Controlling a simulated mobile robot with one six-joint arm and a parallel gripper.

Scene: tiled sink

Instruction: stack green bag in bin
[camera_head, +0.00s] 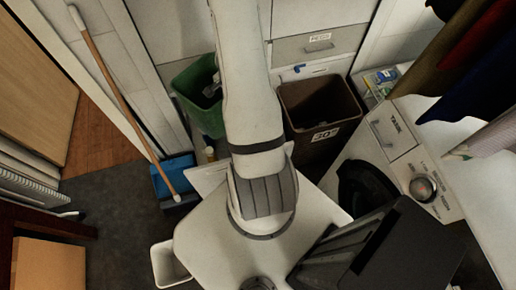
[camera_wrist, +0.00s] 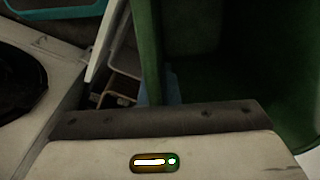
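A green open-topped container (camera_head: 199,97), which looks like a bin, stands on the floor left of my arm; something grey is inside. I cannot make out a separate green bag. A brown bin (camera_head: 322,112) with a white label stands right of my arm, upright and open, its inside dark. In the wrist view the green container's wall (camera_wrist: 150,45) rises just beyond my gripper (camera_wrist: 158,122), with its dark inside to the right. My gripper shows as a pale body with a dark edge and a lit indicator; its fingertips cannot be made out. In the head view my arm hides it.
A washing machine (camera_head: 408,155) with clothes hanging above stands at the right. A blue dustpan (camera_head: 174,178) and a long wooden handle (camera_head: 115,85) are at the left. A small white bin (camera_head: 167,264) is at the front. Drawers (camera_head: 318,45) close off the back. Dark floor (camera_head: 115,205) is clear at the left.

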